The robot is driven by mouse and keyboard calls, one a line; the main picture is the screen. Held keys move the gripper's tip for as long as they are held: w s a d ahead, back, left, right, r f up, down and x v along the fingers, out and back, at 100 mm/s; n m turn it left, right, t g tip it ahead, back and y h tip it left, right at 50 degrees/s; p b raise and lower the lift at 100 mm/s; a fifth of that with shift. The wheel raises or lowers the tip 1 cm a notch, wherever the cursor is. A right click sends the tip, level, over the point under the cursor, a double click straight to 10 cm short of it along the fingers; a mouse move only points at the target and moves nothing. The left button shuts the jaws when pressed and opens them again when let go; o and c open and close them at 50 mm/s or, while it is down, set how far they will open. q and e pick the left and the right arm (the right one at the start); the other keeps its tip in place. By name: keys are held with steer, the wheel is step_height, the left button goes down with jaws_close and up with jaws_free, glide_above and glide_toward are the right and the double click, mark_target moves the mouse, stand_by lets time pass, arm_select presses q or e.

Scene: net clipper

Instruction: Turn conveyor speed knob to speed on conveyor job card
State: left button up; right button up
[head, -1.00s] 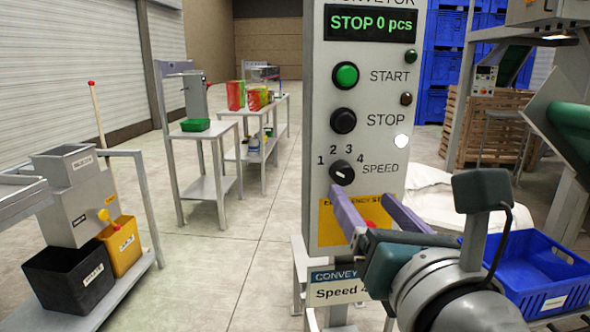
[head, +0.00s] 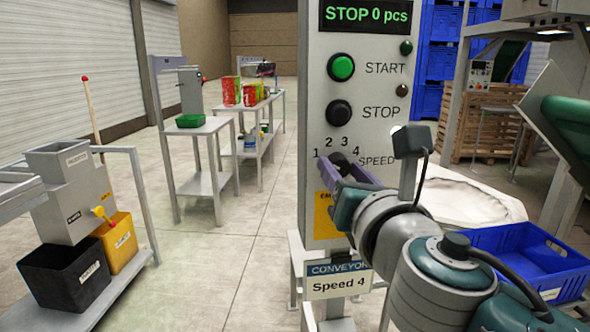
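The speed knob (head: 338,159) is a small black dial on the grey conveyor panel, below the STOP button, with the marks 1 to 4 around it. My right gripper (head: 336,170) is at the knob, its purple fingers spread apart. The fingertips overlap the knob's lower part, so its pointer is hard to read; whether they touch it I cannot tell. The conveyor job card (head: 338,283) hangs below the panel and reads "Speed 4". My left gripper is not in view.
The green START button (head: 341,67) and black STOP button (head: 339,113) sit above the knob. The display (head: 367,16) reads "STOP 0 pcs". A yellow label is partly hidden behind my gripper. A blue crate (head: 530,262) stands at right. Open floor lies left of the panel.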

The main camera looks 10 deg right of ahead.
jaws_close()
steer(key=shift+m, duration=0.4)
steer(key=m+b, duration=0.1)
steer(key=m, duration=0.3)
steer(key=shift+b, duration=0.35)
steer(key=m+b, duration=0.1)
steer(key=m, duration=0.5)
steer(key=shift+b, duration=0.35)
steer(key=m, duration=0.4)
steer(key=shift+b, duration=0.35)
steer(key=m, duration=0.3)
steer(key=shift+m, duration=0.3)
steer(key=m, duration=0.3)
steer(key=shift+m, duration=1.2)
steer(key=shift+f, duration=0.1)
